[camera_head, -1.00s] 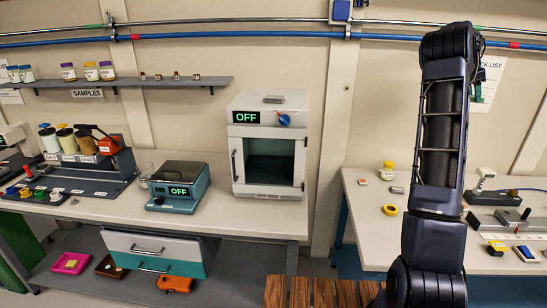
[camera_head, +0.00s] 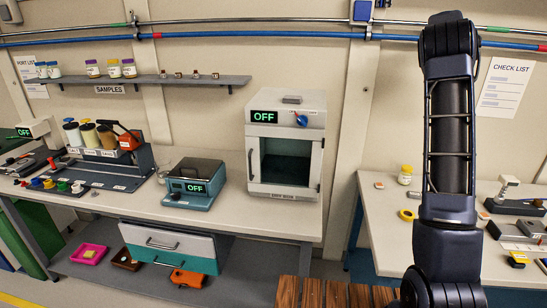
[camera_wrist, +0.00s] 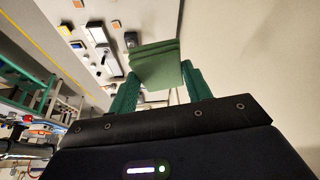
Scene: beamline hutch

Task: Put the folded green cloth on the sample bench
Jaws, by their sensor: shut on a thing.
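The folded green cloth (camera_wrist: 155,66) shows in the wrist view as a small stack of layers. My gripper (camera_wrist: 160,82) has green fingers on either side of it and is shut on it. The gripper and cloth are not seen in the head view, where only my raised arm shows. A left bench (camera_head: 232,207) stands under a shelf labelled SAMPLES. A right bench (camera_head: 385,222) stands beyond a gap. I cannot tell from a label which one is the sample bench.
The left bench holds a white oven (camera_head: 286,150) reading OFF, a teal device (camera_head: 195,184) reading OFF and a rack of jars (camera_head: 95,160). Bare surface shows at both benches' fronts.

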